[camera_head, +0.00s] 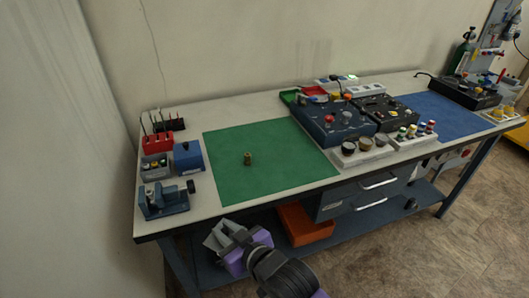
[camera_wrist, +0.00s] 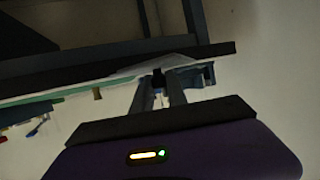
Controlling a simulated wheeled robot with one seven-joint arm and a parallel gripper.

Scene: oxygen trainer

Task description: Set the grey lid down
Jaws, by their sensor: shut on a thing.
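My gripper (camera_head: 222,237) is in front of the bench's near edge, low, below the green mat. A small brass fitting (camera_head: 248,159) stands upright on the green mat (camera_head: 285,170), apart from my gripper.
A blue vise (camera_head: 164,200), a blue box (camera_head: 188,157) and a red block (camera_head: 158,143) stand at the bench's left end. Blue panels (camera_head: 333,122) and a knob strip (camera_head: 362,150) stand right of the mat. An orange bin (camera_head: 304,225) sits underneath. Most of the mat is clear.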

